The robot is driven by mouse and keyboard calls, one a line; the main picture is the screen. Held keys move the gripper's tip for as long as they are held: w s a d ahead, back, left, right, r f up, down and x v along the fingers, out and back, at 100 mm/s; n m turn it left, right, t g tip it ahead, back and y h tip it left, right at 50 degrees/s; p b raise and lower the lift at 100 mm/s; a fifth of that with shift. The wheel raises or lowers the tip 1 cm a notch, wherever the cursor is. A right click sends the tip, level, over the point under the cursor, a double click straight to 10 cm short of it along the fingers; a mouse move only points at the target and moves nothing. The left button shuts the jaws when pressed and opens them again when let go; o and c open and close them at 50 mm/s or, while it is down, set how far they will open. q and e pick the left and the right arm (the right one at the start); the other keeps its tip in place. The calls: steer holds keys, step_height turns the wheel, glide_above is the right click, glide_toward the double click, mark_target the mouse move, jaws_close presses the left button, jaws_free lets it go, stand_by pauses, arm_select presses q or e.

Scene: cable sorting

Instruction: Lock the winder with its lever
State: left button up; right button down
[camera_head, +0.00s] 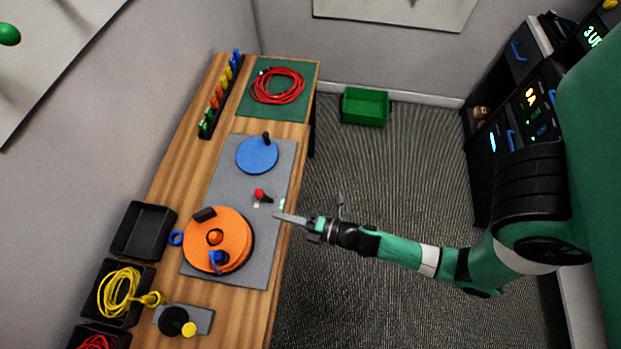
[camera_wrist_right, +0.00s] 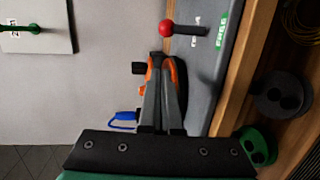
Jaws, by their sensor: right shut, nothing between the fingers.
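The winder's orange reel (camera_head: 217,236) lies on a grey plate (camera_head: 270,180) on the wooden bench. The lever with a red knob (camera_head: 260,194) stands on the plate between the orange reel and a blue disc (camera_head: 257,155). It also shows in the right wrist view, its red knob (camera_wrist_right: 166,28) beyond my fingertips and its black arm pointing right. My right gripper (camera_head: 277,215) is shut and empty near the plate's right edge, apart from the lever. The right wrist view shows its fingers (camera_wrist_right: 164,62) together, partly hiding the orange reel. My left gripper is not in view.
A green mat (camera_head: 244,103) with a red cable coil (camera_head: 277,86) lies at the far end. A small grey block (camera_head: 203,319) with a yellow knob sits at the near end. A green crate (camera_head: 366,106) stands on the floor.

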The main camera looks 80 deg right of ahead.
steer(key=s+r+p, duration=0.2)
steer(key=s+r, duration=0.1)
steer(key=s, duration=0.5)
steer(key=shift+a+p, duration=0.15)
steer(key=shift+p, duration=0.2)
steer(key=shift+r, duration=0.1)
